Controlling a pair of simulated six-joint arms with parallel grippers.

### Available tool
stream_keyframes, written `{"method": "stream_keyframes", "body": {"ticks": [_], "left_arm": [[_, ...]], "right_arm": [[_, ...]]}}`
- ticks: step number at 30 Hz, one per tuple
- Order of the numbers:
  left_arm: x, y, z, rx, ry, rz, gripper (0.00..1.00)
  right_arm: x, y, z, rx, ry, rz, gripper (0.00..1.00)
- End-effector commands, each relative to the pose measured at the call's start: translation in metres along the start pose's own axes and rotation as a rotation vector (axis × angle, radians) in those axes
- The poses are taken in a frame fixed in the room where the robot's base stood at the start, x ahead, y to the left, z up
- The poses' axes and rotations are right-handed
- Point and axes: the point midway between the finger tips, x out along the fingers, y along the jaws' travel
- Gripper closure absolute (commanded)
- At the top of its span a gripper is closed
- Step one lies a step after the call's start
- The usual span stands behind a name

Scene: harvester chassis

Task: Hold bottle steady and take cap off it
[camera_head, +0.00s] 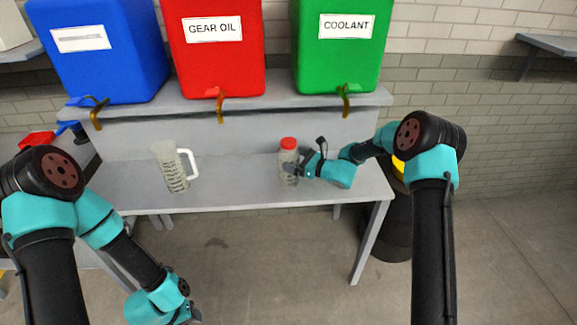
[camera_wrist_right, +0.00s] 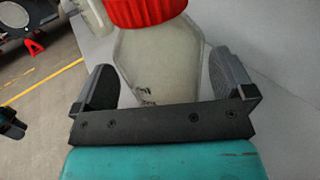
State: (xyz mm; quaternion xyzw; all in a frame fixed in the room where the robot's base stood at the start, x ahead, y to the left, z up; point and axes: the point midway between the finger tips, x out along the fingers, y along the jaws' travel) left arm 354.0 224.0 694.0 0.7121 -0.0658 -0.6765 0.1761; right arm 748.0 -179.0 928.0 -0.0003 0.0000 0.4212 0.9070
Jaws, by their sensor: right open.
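A clear bottle (camera_head: 287,160) with a red cap (camera_head: 289,143) stands upright on the grey table, right of its middle. My right gripper (camera_head: 291,170) reaches it from the right at body height, below the cap. In the right wrist view the bottle (camera_wrist_right: 160,60) lies between the two open fingers of the right gripper (camera_wrist_right: 165,85), with gaps at both sides. The red cap (camera_wrist_right: 145,10) shows at the top edge there, still on the bottle. My left gripper (camera_head: 190,315) is low at the bottom of the head view, away from the table; its fingers are mostly out of view.
A clear measuring jug (camera_head: 170,167) with a white handle stands left on the table (camera_head: 230,187). Blue (camera_head: 100,65), red (camera_head: 217,65) and green (camera_head: 338,65) containers with taps sit on a raised shelf behind. The table between jug and bottle is clear.

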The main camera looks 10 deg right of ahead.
Motion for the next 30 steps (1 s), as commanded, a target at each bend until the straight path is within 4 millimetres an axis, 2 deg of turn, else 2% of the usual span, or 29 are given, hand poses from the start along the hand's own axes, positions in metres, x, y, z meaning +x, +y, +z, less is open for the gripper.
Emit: {"method": "stream_keyframes", "body": {"ticks": [3,6,21,30], "left_arm": [[0.000,0.000,0.000,0.000,0.000,0.000,0.57],[0.000,0.000,0.000,0.000,0.000,0.000,0.57],[0.000,0.000,0.000,0.000,0.000,0.000,0.57],[0.000,0.000,0.000,0.000,0.000,0.000,0.57]], "right_arm": [[0.017,0.000,0.000,0.000,-0.001,0.001,0.00],[0.025,0.000,0.000,0.001,-0.001,0.000,0.00],[0.026,-0.001,0.000,0.001,0.000,0.000,0.00],[0.026,-0.001,0.000,0.000,0.000,0.000,0.28]]}}
